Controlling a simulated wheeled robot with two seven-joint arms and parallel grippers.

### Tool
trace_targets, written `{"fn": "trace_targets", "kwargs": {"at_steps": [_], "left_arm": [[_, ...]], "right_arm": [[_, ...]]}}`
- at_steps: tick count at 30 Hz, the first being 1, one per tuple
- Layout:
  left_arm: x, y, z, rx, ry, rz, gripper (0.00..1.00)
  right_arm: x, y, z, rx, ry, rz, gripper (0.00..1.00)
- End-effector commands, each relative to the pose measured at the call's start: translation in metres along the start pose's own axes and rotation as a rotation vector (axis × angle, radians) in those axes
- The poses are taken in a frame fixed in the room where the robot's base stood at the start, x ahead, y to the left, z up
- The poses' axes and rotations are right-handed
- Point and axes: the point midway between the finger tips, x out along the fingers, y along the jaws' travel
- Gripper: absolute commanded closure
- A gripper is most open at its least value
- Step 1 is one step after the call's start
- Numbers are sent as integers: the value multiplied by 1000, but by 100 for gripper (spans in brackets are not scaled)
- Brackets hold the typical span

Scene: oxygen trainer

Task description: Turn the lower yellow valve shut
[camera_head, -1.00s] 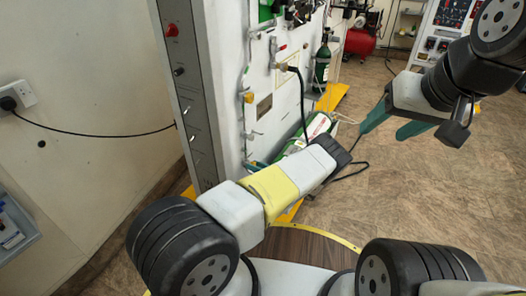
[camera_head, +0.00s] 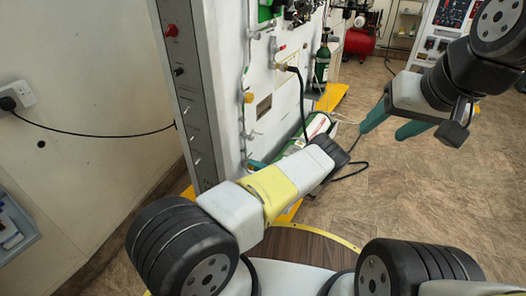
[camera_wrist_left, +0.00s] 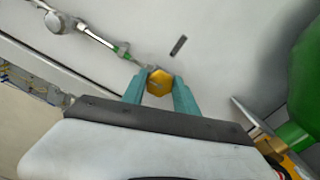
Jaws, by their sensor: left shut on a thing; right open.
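The lower yellow valve shows in the left wrist view as a yellow, many-sided knob (camera_wrist_left: 159,82) on the pale panel. My left gripper (camera_wrist_left: 158,88) has its teal fingers on either side of the knob and is shut on it. In the head view, my left gripper's teal tip (camera_head: 254,163) shows low against the panel; the lower valve is hidden there. A higher yellow knob (camera_head: 247,97) sits on the panel above it. My right gripper (camera_head: 384,132) is open and empty, out to the right, away from the panel.
A green and white cylinder (camera_head: 311,130) lies beside the panel, close to my left wrist. A dark green cylinder (camera_head: 322,62) stands farther back. A black hose (camera_head: 302,100) hangs from the panel. The floor (camera_head: 440,200) on the right is clear.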

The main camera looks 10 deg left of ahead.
Motion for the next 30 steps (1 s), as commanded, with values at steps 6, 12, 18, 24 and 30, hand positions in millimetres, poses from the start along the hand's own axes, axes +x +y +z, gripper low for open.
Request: {"fn": "trace_targets", "kwargs": {"at_steps": [6,12,18,24,30], "left_arm": [[-1,-1,1,62,-2,-3,100],[-1,-1,1,82,-2,-4,100],[-1,-1,1,83,-2,-4,100],[-1,-1,1,82,-2,-4,51],[-1,-1,0,82,-1,-2,43]], "right_arm": [[0,0,0,0,0,0,43],[0,0,0,0,0,0,43],[0,0,0,0,0,0,43],[0,0,0,0,0,0,43],[0,0,0,0,0,0,43]]}}
